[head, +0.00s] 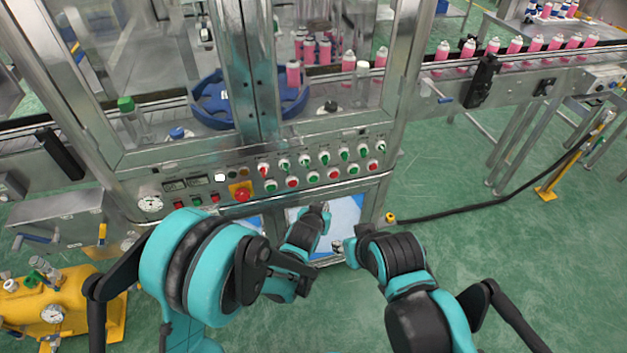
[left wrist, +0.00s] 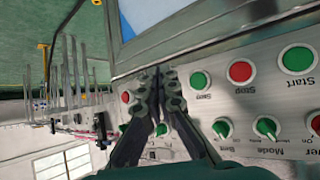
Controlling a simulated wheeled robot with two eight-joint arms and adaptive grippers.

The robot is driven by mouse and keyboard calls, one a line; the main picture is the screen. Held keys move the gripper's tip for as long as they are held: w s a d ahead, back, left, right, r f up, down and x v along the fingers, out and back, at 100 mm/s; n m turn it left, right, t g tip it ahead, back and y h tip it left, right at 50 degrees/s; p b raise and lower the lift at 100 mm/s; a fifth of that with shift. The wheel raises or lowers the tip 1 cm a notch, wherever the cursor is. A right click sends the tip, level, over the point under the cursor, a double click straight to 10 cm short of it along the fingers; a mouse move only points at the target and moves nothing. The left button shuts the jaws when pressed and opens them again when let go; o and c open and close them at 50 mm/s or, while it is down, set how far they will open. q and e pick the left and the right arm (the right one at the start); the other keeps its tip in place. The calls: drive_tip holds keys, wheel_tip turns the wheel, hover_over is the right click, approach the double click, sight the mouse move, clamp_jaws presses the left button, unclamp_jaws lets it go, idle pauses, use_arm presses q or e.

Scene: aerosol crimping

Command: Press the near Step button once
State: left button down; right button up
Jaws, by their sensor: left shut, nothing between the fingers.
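The control panel has a lower row of alternating green and red buttons. In the left wrist view I see the green Start button (left wrist: 297,58), the red Stop button (left wrist: 241,71) and a green button (left wrist: 199,80) whose blurred label may read Step; it appears as the third button in the head view (head: 313,177). My left gripper (head: 323,210) is just below this row. In the left wrist view its shut, empty fingertips (left wrist: 160,78) are left of that green button and cover part of the row. My right gripper (head: 338,246) is low beside it, its fingers unclear.
Selector knobs (head: 324,157) line the row above, and a red emergency stop (head: 242,194) is at left. A glass-walled machine with a blue rotary wheel (head: 218,100) stands behind. A conveyor of pink cans (head: 515,45) runs right. Green floor is open at right.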

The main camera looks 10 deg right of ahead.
sight(313, 179)
use_arm(q)
drive_tip(key=w, duration=0.8)
drive_tip(key=shift+a, duration=0.1)
idle(1.3)
drive_tip(key=shift+w, duration=0.35)
